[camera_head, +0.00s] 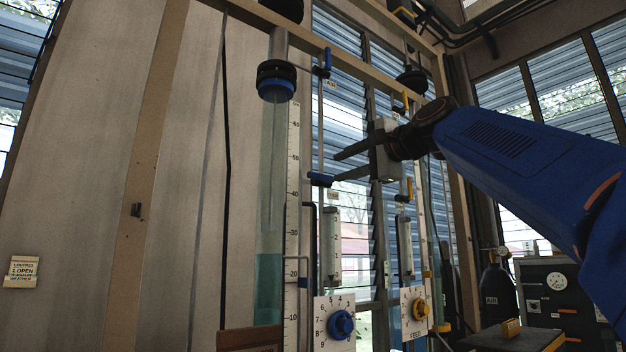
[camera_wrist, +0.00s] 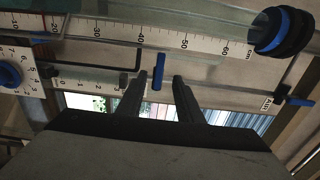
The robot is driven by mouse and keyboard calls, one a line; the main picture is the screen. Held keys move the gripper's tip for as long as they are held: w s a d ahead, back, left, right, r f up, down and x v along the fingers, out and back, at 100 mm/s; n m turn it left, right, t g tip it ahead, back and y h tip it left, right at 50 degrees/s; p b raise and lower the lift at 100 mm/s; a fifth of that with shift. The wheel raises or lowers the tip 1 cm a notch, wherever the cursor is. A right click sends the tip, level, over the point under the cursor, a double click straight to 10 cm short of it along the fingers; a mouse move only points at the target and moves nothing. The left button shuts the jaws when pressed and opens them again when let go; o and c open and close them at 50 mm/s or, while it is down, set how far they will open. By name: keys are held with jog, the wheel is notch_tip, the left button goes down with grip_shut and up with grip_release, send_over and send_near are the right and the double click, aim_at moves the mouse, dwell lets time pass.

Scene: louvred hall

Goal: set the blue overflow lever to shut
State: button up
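A short blue lever (camera_head: 321,179) sits midway up the thin upright pipe beside the glass column, with its handle crosswise to the pipe. I read no name on it. It also shows in the wrist view (camera_wrist: 159,70), in line with the gap between my fingertips. My gripper (camera_head: 337,167) is open and empty, its two dark fingers pointing left at about the lever's height; it also shows in the wrist view (camera_wrist: 160,79). I cannot tell whether a finger touches the lever. A second blue lever (camera_head: 327,59) is higher on the pipe, near a small tag reading AIR.
The glass column (camera_head: 270,210) with its scale (camera_head: 292,220) stands left of the pipe. Below are a blue knob (camera_head: 341,324) and a yellow knob (camera_head: 420,309) on numbered dials. Yellow levers (camera_head: 409,190) stand to the right. A wooden beam crosses above.

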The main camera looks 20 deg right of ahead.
aim_at(318, 176)
jog(key=shift+x, duration=5)
grip_shut()
